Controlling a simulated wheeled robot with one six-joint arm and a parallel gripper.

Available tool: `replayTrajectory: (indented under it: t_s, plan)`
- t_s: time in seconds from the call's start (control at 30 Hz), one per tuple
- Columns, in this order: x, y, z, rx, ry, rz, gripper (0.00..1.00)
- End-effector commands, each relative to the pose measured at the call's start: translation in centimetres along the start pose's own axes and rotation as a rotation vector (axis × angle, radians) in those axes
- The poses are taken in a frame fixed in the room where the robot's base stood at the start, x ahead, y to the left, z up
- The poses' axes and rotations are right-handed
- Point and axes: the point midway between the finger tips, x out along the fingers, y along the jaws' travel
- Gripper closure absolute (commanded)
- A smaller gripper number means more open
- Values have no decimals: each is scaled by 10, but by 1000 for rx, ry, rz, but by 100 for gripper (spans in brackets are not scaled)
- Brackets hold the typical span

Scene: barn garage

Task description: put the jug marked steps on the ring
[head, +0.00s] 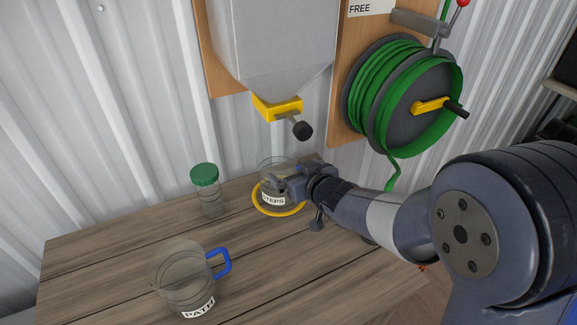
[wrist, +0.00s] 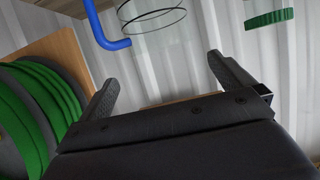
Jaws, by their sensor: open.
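The clear jug marked STEPS (head: 273,199) stands upright on the wooden table. The yellow ring (head: 256,204) lies around its base; the jug appears to be inside it, though the ring's far side is hidden. My gripper (head: 290,183) is at the jug's right side and partly covers it. In the wrist view my gripper (wrist: 163,78) has its fingers apart with nothing between them. The jug's clear rim (wrist: 152,20) and blue handle (wrist: 101,28) show beyond the fingers, apart from them.
A second clear jug (head: 178,282), marked PATH, with a blue handle, stands at the table's front left. A green-lidded jar (head: 207,190) stands left of the ring. A grey hopper (head: 275,45) with a yellow outlet hangs above the ring. A green hose reel (head: 400,95) is on the wall.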

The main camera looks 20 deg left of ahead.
Motion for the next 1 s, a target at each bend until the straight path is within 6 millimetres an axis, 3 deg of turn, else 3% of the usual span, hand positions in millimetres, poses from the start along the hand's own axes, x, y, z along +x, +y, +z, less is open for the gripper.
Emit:
replayTrajectory:
  t_s: [0.13,0.33,1.0]
  plan:
    - [-25,0,-2,0,2,1,0]
    - [-42,0,0,-1,0,-1,0]
    - [-44,0,0,0,0,0,0]
